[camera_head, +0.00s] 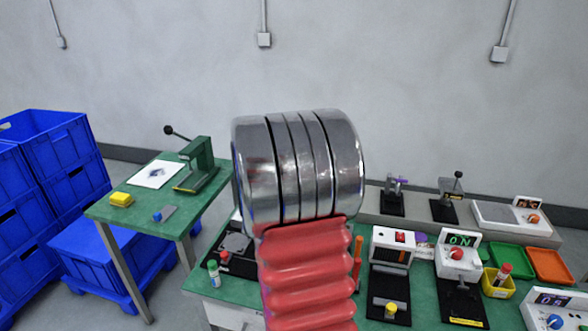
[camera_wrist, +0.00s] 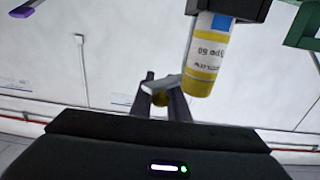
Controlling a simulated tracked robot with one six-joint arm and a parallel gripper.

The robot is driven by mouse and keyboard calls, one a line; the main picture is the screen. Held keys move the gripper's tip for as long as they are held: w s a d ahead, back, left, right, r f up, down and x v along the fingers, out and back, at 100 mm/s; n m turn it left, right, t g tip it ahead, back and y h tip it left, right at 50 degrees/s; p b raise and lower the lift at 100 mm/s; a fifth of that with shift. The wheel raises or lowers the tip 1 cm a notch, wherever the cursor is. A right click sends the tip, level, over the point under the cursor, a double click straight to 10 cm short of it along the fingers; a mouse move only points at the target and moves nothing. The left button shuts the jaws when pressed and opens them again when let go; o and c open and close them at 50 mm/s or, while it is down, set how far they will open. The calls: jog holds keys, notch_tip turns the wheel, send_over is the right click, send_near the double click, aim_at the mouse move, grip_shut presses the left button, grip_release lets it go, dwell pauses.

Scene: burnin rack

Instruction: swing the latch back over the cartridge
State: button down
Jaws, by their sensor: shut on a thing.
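In the wrist view, a yellow and white cartridge (camera_wrist: 206,62) with printed text and a blue patch sits with one end in a black holder (camera_wrist: 232,8). The text appears upside down. My gripper (camera_wrist: 163,90) is beside the cartridge, its two dark fingers shut on a light grey piece, apparently the latch (camera_wrist: 160,84). A dark knob and a bit of yellow show by the fingertips. The latch appears to the side of the cartridge; I cannot tell whether they touch. In the head view my own arm hides my gripper.
In the head view, the green bench (camera_head: 225,285) holds a white box with a red switch (camera_head: 393,241), a yellow bin (camera_head: 497,284) and an orange tray (camera_head: 550,265). A green press (camera_head: 199,165) stands on the side table. Blue crates (camera_head: 58,150) are stacked left.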

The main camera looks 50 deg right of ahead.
jog(key=shift+s+a+m+g, duration=0.1)
jog(key=shift+a+m+g, duration=0.25)
jog(key=shift+m+g, duration=1.5)
jog(key=shift+s+a+m+g, duration=0.1)
jog(key=shift+a+m+g, duration=0.3)
jog(key=shift+m+g, duration=1.45)
jog(key=shift+s+a+m+g, duration=0.1)
jog(key=shift+a+m+g, duration=0.45)
jog(key=shift+g, duration=2.45)
jog(key=shift+d+m, duration=0.15)
jog(key=shift+m, duration=0.1)
jog(key=c, duration=1.7)
grip_release()
jog(key=shift+c, duration=0.2)
jog(key=v, duration=1.4)
jog(key=shift+w+f, duration=0.2)
jog(key=shift+d, duration=0.15)
